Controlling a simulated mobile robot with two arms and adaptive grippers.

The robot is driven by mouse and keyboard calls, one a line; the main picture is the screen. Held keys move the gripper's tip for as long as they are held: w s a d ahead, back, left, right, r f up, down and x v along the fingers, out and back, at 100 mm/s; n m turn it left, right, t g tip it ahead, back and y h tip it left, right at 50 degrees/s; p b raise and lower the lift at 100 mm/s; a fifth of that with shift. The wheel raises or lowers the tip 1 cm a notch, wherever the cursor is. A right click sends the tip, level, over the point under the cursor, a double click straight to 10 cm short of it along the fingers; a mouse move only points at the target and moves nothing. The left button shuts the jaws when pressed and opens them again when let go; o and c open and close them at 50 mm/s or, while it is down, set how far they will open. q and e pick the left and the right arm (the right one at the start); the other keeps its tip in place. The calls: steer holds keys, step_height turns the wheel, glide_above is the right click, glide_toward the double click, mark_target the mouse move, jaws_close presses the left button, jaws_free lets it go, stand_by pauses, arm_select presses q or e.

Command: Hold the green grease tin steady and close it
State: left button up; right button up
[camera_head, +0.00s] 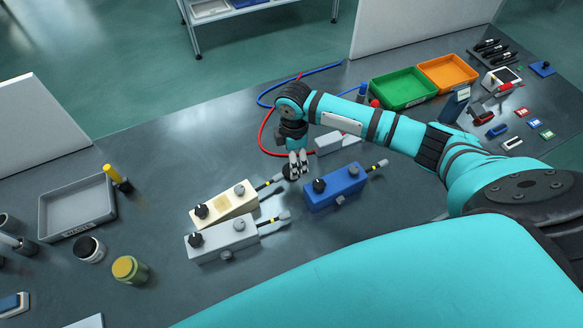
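A small round green tin (129,270) stands on the bench at the lower left. Its top is yellowish, and I cannot tell whether that is a lid or its contents. My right gripper (298,166) points down over the middle of the bench, between the cream box and the blue box, far to the right of the tin. Its fingers are close together and I see nothing clearly held; whether they are open or shut is unclear. My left gripper is not in view.
A dark-topped white jar (89,249) stands beside the tin, with a grey tray (78,209) behind. Cream (224,204), grey (222,240) and blue (335,188) boxes with levers sit mid-bench. Green (403,88) and orange (447,73) trays are at the back right.

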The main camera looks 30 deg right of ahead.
steer(key=shift+w+a+f+p, duration=0.15)
steer(key=shift+f+p, duration=0.25)
steer(key=shift+f, duration=1)
steer(key=shift+w+a+f+p, duration=0.15)
steer(key=shift+f+p, duration=0.2)
steer(key=shift+f, duration=1.05)
steer(key=c, duration=0.8)
